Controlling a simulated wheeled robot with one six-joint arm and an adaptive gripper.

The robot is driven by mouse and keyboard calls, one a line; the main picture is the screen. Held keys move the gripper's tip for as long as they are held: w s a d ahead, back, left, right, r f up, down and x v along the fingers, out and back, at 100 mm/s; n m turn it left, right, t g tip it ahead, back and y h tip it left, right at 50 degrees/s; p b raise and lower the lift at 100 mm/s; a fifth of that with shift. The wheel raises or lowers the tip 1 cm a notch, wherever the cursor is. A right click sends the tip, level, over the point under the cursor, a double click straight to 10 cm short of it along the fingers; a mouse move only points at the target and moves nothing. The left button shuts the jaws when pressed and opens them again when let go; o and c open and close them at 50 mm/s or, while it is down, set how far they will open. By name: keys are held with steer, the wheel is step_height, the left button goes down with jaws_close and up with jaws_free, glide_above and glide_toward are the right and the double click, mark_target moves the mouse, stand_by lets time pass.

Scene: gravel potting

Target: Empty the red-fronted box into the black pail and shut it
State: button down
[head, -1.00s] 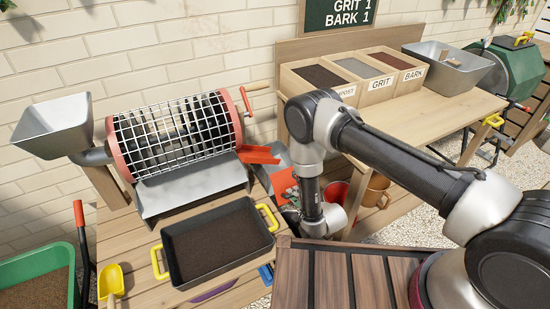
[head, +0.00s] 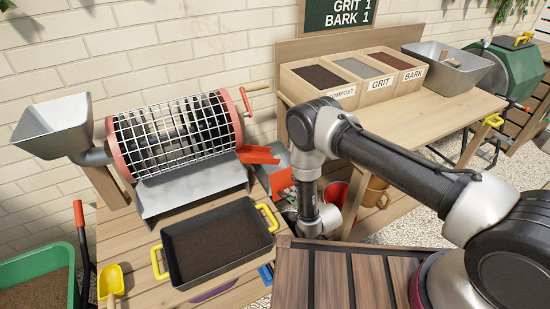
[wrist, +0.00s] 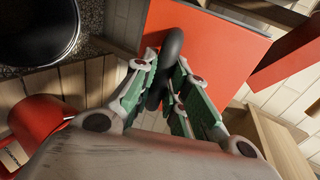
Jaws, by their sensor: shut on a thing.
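The red-fronted box shows in the wrist view as a broad red panel (wrist: 222,52) with a dark rounded handle (wrist: 172,45). My gripper (wrist: 165,92) is shut on this handle, with green-padded fingers on either side of it. The box's inside is not visible. The black pail (wrist: 72,38) is at the upper left of the wrist view, round and dark with a pale rim line, apart from my gripper. In the head view a red panel (head: 281,182), likely the box front, shows left of my arm; my fingers are hidden there.
A red rounded object (wrist: 40,125) is close on the left in the wrist view. Another red panel (wrist: 290,55) is at the right. In the head view, a black tray (head: 218,240) of dark soil and a mesh drum (head: 175,135) stand left of my arm.

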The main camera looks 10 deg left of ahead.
steer(key=c, duration=2.2)
jaws_free()
steer(key=shift+w+a+f, duration=0.1)
steer(key=shift+w+f, duration=0.15)
steer(key=shift+f, duration=0.3)
steer(key=shift+w+f, duration=0.25)
steer(key=shift+f, duration=0.25)
steer(key=o, duration=1.1)
steer(key=shift+w+a, duration=0.15)
steer(key=shift+w, duration=0.05)
steer(key=shift+o, duration=0.3)
steer(key=shift+a+r, duration=0.1)
steer(key=shift+w, duration=0.1)
steer(key=v, duration=0.9)
steer(key=shift+a+r, duration=0.15)
steer(key=shift+r, duration=0.05)
